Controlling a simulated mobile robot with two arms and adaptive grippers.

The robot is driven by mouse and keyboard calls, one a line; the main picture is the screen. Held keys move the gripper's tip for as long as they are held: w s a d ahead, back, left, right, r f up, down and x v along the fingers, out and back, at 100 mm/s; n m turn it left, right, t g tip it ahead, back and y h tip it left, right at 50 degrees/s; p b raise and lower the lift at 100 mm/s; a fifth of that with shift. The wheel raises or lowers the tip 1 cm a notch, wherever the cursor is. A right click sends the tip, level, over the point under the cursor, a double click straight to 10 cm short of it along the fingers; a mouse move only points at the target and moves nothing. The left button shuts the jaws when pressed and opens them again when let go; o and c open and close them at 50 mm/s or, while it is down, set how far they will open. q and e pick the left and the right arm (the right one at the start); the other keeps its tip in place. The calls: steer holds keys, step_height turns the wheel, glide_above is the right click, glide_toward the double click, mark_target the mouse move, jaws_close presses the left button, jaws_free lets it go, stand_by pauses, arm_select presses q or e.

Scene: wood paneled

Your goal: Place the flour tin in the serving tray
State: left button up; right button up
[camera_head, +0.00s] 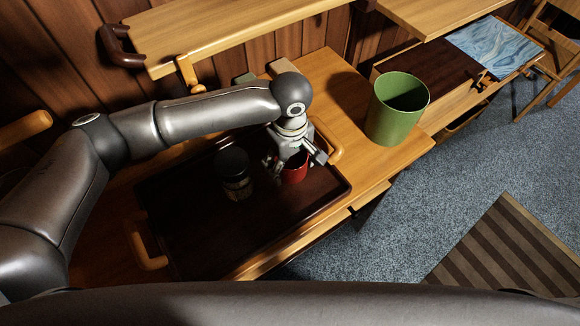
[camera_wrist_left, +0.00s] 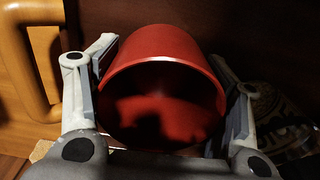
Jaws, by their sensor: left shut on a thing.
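A red, open-topped round tin (camera_head: 294,169), which I take to be the flour tin, is at the right end of the dark serving tray (camera_head: 275,222). No label shows on it. My left gripper (camera_head: 299,158) is shut on the tin, with one finger on each side of it in the left wrist view (camera_wrist_left: 164,88). The tin (camera_wrist_left: 160,52) is over the tray's floor; I cannot tell whether it touches it. The tray has light wooden handles at both ends and lies on a wooden table. My right gripper is not in view.
A dark-lidded jar (camera_head: 235,176) stands in the tray, left of the tin. A green bin (camera_head: 396,112) stands on the table to the right. A wooden shelf (camera_head: 215,30) overhangs the back. The tray's front part is clear.

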arm_select(q)
step_height(320, 180, down, 2)
steer(key=shift+f+p, duration=0.1)
steer(key=shift+p, duration=0.25)
steer(key=shift+f, duration=0.3)
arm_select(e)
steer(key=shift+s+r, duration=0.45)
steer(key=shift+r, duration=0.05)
arm_select(q)
steer(key=shift+f, duration=0.15)
steer(key=o, duration=1.1)
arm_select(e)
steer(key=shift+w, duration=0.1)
arm_select(q)
steer(key=shift+r, duration=0.5)
step_height(320, 180, up, 11)
steer(key=shift+r+b, duration=0.2)
steer(key=shift+b, duration=0.9)
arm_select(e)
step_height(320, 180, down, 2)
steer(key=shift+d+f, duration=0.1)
